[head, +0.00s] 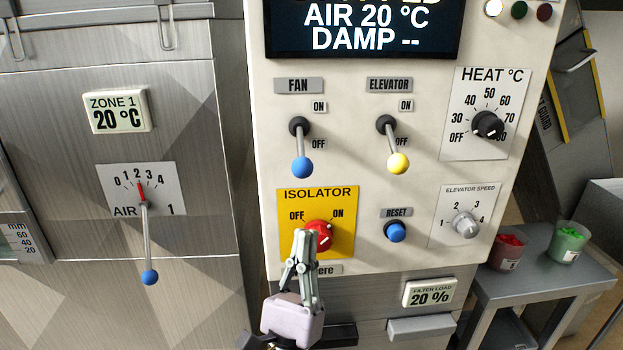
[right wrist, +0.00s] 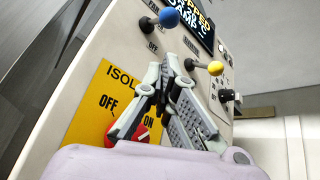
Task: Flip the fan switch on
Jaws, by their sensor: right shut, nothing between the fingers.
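The fan switch (head: 301,150) is a lever with a blue ball under the FAN label on the white control panel. It points down toward OFF. It also shows at the top of the right wrist view (right wrist: 168,20). My right gripper (head: 303,240) is shut and empty in front of the red isolator knob (head: 318,234), below the fan lever and apart from it. In the right wrist view its fingers (right wrist: 168,75) point up toward the panel, between the blue and yellow balls. My left gripper is not in view.
The elevator lever (head: 397,160) with a yellow ball hangs down right of the fan lever. The blue reset button (head: 396,231), heat knob (head: 487,125) and speed knob (head: 465,224) are on the same panel. An air lever (head: 148,255) stands out at left. A grey side table (head: 500,285) holds two buckets.

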